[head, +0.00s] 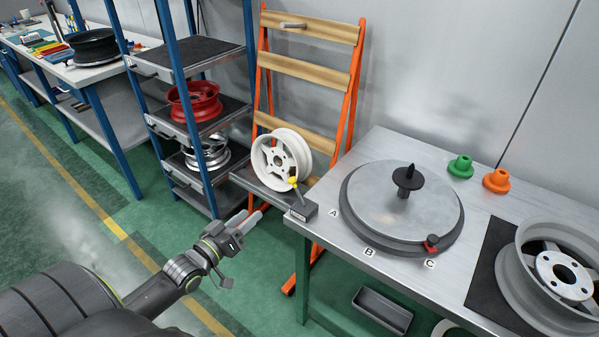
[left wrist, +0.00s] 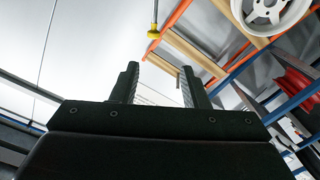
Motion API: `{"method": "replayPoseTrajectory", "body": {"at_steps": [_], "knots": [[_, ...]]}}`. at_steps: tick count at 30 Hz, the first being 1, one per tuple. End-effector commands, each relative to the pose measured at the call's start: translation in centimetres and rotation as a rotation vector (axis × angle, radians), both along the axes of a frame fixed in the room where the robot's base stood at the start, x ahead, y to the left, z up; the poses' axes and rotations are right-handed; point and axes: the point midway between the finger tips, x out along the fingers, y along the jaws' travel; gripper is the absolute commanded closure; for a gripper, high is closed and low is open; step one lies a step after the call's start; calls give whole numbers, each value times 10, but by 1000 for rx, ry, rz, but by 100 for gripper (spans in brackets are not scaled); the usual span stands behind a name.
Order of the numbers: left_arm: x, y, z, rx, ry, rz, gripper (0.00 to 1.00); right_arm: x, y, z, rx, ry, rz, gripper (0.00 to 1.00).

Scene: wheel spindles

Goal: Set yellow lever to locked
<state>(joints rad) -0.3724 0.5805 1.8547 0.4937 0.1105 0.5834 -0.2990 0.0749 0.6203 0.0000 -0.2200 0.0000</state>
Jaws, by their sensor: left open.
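The yellow lever (head: 293,181) has a yellow knob on a thin rod. It rises from a small grey box (head: 304,211) at the front of the shelf with the white wheel, leaning slightly left. Its yellow knob and rod also show at the top of the left wrist view (left wrist: 154,34). My left gripper (head: 252,219) is to the left of and below the lever, apart from it. In the left wrist view its two fingers (left wrist: 160,85) are apart with nothing between them. My right gripper is not in view.
The white wheel (head: 281,158) stands right behind the lever on an orange-framed rack (head: 357,70). A metal table (head: 390,140) with a round turntable (head: 400,200) is close on the right. A blue shelf rack (head: 185,80) stands to the left. Green floor is clear below the gripper.

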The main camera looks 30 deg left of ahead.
Motion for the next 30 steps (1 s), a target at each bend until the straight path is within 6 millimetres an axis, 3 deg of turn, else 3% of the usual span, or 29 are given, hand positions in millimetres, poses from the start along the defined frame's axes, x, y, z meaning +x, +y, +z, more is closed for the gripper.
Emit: {"method": "replayPoseTrajectory", "body": {"at_steps": [8, 20, 30], "knots": [[23, -5, 5, -9, -17, -9, 59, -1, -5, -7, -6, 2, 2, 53], [98, -10, 3, -8, -16, -8, 59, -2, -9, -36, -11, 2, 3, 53], [154, -14, 4, -7, -14, -7, 59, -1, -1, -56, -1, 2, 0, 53]]}}
